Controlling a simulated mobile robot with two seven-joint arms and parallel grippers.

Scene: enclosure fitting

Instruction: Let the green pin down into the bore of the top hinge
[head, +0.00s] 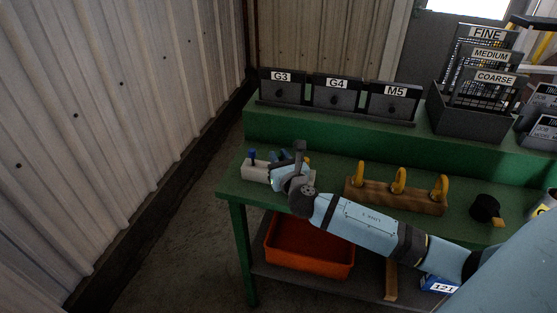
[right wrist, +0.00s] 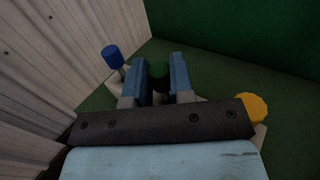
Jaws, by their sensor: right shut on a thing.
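The green pin (right wrist: 158,70) shows as a dark green head between the two blue fingers of my right gripper in the right wrist view. My right gripper (right wrist: 160,78) is shut on it. In the head view my right gripper (head: 283,160) is over the pale block (head: 254,172) at the left end of the green bench, and it hides the green pin. I cannot tell whether the pin's lower end is in the block. No hinge is seen in either view. My left gripper is not in view.
A blue pin (right wrist: 112,56) stands left of the fingers and a yellow pin (right wrist: 252,106) to the right, both close by. A wooden block with yellow hooks (head: 397,195) is further right on the bench (head: 335,165). Drawers marked G3, G4 and M5 (head: 337,97) stand behind.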

